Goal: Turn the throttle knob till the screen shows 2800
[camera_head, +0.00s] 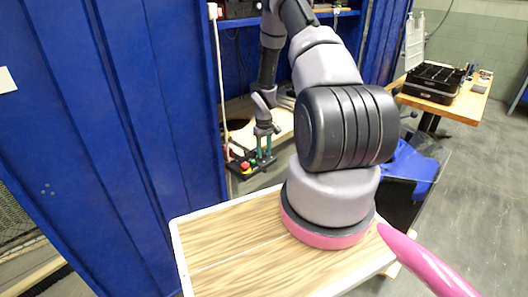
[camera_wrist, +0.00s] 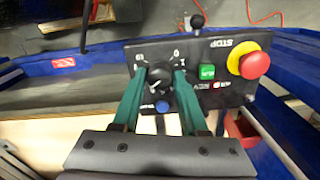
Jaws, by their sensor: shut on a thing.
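The throttle knob (camera_wrist: 159,80) is a dark round knob on a black control panel (camera_wrist: 215,93) in the wrist view. My gripper (camera_wrist: 160,82) has its two green fingers on either side of the knob and is shut on it. In the head view my gripper (camera_head: 264,148) reaches down to the panel (camera_head: 245,165) inside the blue cabinet, and the knob is too small to make out there. No screen with a readable number shows in either view.
On the panel are a red stop button (camera_wrist: 254,64) on a yellow base, a green button (camera_wrist: 207,71), a blue button (camera_wrist: 162,106) and a small black lever (camera_wrist: 197,20). A blue cabinet wall (camera_head: 120,100) stands left of my arm. A workbench (camera_head: 465,100) stands at right.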

